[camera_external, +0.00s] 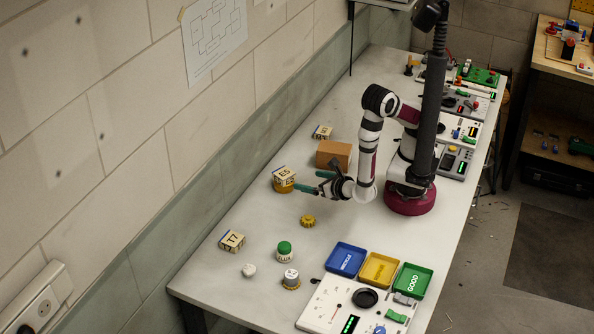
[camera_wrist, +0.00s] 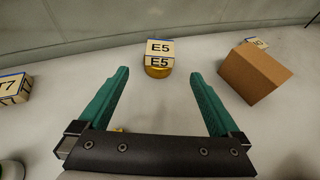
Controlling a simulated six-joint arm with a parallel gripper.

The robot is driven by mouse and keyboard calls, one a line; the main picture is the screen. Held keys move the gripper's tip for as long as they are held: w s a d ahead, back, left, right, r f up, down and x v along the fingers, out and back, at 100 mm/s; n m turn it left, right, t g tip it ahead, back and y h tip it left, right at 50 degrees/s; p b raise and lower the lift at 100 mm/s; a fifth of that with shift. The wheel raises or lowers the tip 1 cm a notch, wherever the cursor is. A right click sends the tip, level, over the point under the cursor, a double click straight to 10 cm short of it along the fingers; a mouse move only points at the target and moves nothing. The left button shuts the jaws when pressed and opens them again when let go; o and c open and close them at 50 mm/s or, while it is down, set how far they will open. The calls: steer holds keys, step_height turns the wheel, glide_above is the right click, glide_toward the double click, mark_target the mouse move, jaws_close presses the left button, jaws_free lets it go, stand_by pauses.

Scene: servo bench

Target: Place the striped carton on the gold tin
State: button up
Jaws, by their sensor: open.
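A cream carton with a blue stripe and the marking E5 (camera_external: 285,173) sits on top of the gold tin (camera_external: 283,188). In the wrist view the carton (camera_wrist: 159,48) looks upright on the tin (camera_wrist: 157,72), whose lower part shows beneath it. My gripper (camera_external: 311,181) is open, with green fingers, just to the right of the stack. In the wrist view the fingers (camera_wrist: 160,76) are apart and empty, with the stack ahead, between and beyond their tips. I cannot tell whether a finger touches the tin.
A brown box (camera_external: 334,153) stands close behind my gripper, with another marked carton (camera_external: 322,132) beyond. A T7 carton (camera_external: 232,241), a yellow knobbed piece (camera_external: 308,221), a green-topped jar (camera_external: 284,250) and coloured trays (camera_external: 379,269) are nearer the camera. The wall runs along the left.

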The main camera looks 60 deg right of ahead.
steer(key=s+d+r+m+g+h, duration=0.1)
steer(key=s+d+r+m+g, duration=0.2)
steer(key=d+m, duration=0.35)
steer(key=s+d+r+m+g+h, duration=0.2)
steer(key=d+r+m+g, duration=0.1)
steer(key=d+m+g, duration=0.3)
steer(key=s+d+r+m+g+h, duration=0.1)
steer(key=s+d+r+m+g, duration=0.2)
steer(key=d+m, duration=0.4)
steer(key=s+a+r+m+y, duration=0.5)
steer(key=m+y, duration=0.6)
steer(key=m, duration=0.6)
steer(key=shift+s+a+g, duration=0.3)
steer(key=shift+s+a, duration=0.2)
steer(key=shift+s, duration=0.1)
